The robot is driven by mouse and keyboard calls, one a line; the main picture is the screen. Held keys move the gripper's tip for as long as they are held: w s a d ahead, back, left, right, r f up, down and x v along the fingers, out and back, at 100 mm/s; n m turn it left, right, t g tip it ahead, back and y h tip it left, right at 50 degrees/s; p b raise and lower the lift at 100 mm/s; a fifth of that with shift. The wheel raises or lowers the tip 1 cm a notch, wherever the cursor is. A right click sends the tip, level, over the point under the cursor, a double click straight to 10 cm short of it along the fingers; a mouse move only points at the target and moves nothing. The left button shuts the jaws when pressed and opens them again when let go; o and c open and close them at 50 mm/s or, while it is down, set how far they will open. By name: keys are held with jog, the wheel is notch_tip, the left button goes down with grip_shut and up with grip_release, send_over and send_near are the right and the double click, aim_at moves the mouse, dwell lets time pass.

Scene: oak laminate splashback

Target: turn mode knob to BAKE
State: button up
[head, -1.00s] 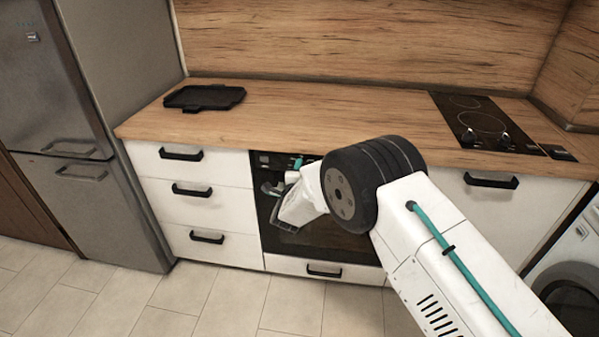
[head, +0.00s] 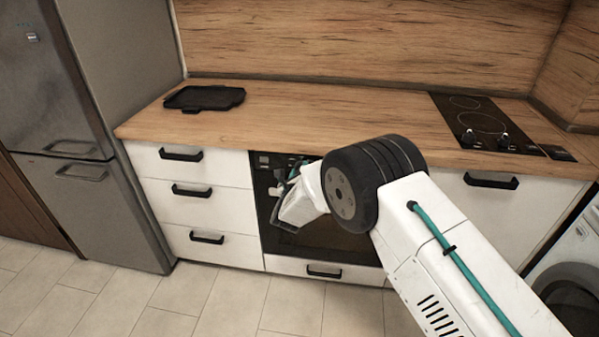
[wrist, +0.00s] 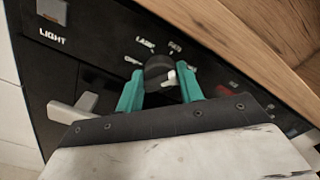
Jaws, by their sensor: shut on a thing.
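The mode knob (wrist: 158,68) is a dark round knob on the black oven panel, in the upper middle of the wrist view. My gripper (wrist: 160,85) has its teal fingers on either side of it and is shut on it. A small white mark shows at the knob's lower right. Small white labels surround the knob; one looks like LAMP, the others are too blurred to read surely, and I cannot make out BAKE. In the head view, my wrist covers the knob in front of the oven (head: 335,243).
A square button (wrist: 52,10) marked LIGHT and a pale grey handle-like piece (wrist: 85,108) are left of the knob. The wooden countertop (head: 330,120) overhangs the panel closely. A black tray (head: 205,98) and a hob (head: 480,125) lie on top.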

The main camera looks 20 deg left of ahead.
jog(key=shift+m, duration=1.1)
jog(key=shift+f, duration=0.1)
jog(key=o, duration=1)
jog(key=v, duration=0.7)
jog(key=shift+s, duration=0.4)
